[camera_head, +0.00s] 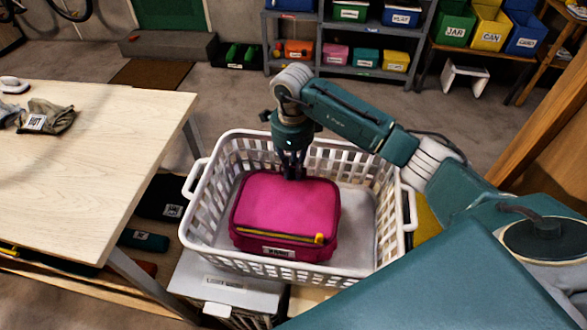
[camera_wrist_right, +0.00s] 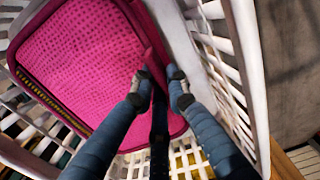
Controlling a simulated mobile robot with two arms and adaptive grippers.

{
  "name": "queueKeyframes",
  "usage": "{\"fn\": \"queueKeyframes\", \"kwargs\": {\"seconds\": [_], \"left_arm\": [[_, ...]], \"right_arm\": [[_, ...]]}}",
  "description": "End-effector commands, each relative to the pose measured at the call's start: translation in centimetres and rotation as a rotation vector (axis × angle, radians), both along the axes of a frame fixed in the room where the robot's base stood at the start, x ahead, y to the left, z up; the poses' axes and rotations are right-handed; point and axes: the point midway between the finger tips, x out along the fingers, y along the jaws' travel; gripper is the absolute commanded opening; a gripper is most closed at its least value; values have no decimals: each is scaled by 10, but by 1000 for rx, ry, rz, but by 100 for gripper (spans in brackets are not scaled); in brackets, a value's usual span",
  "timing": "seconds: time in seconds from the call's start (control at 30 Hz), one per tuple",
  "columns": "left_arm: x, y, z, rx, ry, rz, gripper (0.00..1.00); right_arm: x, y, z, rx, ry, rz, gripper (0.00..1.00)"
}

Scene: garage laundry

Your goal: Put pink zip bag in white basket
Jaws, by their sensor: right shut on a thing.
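The pink zip bag (camera_head: 288,208) has a yellow zip and a white label, and it is inside the white basket (camera_head: 386,205), toward its left half. My right gripper (camera_head: 291,172) reaches down from above at the bag's far edge. In the right wrist view the two fingertips of the right gripper (camera_wrist_right: 160,82) are close together, shut on the edge of the pink bag (camera_wrist_right: 85,62). The slatted wall of the white basket (camera_wrist_right: 222,62) is just beyond the fingers. Whether the bag's underside touches the basket floor is hidden. My left gripper is not in view.
A pale wooden table (camera_head: 95,165) stands to the left with grey cloth items (camera_head: 45,117) on it. A grey shelf (camera_head: 340,70) with bins stands at the back. The basket's right part has bare floor (camera_head: 357,222). A white step stool (camera_head: 464,78) stands at the back right.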

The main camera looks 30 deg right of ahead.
Motion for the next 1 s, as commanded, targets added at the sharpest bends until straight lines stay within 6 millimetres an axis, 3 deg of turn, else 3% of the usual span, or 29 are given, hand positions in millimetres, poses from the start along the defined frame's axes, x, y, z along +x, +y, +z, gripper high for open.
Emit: {"fn": "queueKeyframes", "kwargs": {"seconds": [0.07, 0.1, 0.17, 0.57, 1.0], "left_arm": [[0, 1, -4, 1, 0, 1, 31], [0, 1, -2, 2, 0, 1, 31], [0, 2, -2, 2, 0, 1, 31], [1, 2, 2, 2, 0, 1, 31], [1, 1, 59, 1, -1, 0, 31]], "right_arm": [[0, 0, -3, -1, -1, 0, 0], [0, 0, -3, -1, 0, -1, 20], [0, 0, -3, -1, 0, -1, 32], [0, 0, 2, 0, 0, -1, 33], [1, -1, 90, -2, -2, 0, 33]]}}
